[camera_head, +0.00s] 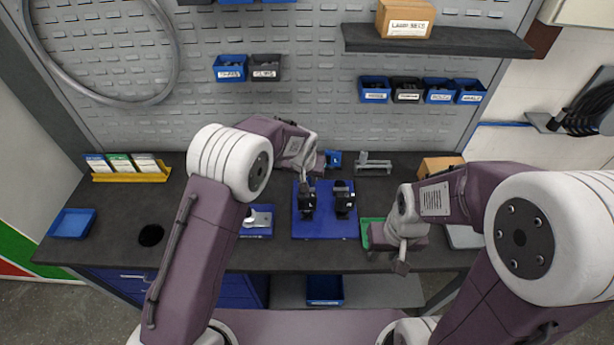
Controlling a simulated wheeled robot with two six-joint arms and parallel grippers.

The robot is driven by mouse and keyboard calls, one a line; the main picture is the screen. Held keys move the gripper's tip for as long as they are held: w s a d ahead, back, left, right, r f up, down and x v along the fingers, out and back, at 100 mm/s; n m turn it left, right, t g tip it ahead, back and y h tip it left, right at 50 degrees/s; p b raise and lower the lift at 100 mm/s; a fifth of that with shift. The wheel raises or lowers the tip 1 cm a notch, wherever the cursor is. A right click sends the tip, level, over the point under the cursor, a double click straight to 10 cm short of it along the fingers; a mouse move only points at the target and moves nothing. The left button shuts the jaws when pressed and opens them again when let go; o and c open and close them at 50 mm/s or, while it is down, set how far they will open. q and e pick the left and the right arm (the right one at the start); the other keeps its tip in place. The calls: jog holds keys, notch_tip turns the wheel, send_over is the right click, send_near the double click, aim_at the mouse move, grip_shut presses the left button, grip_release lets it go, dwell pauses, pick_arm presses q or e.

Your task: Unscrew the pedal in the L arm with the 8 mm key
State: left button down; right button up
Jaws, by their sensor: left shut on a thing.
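Two black fixtures stand side by side on a blue mat (325,229) at the middle of the bench, a left one (307,202) and a right one (344,200). Which one holds the L arm, and the pedal itself, are too small to tell. My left gripper (311,175) is over the back of the left fixture, shut on a small thin thing. That thing is mostly hidden, and I cannot tell if it is the 8 mm key or if it touches the fixture. My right gripper (391,259) is over the green tray (366,231), its fingers unclear.
A blue tray (257,231) with a pale item lies left of the mat. A grey metal stand (375,165) and a cardboard box (440,165) are at the back.

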pick_arm(q)
jog(key=shift+f+b, duration=0.45)
jog(key=shift+f, duration=0.05)
dwell(0.4)
dwell(0.3)
jog(key=c, duration=1.8)
grip_release()
grip_shut()
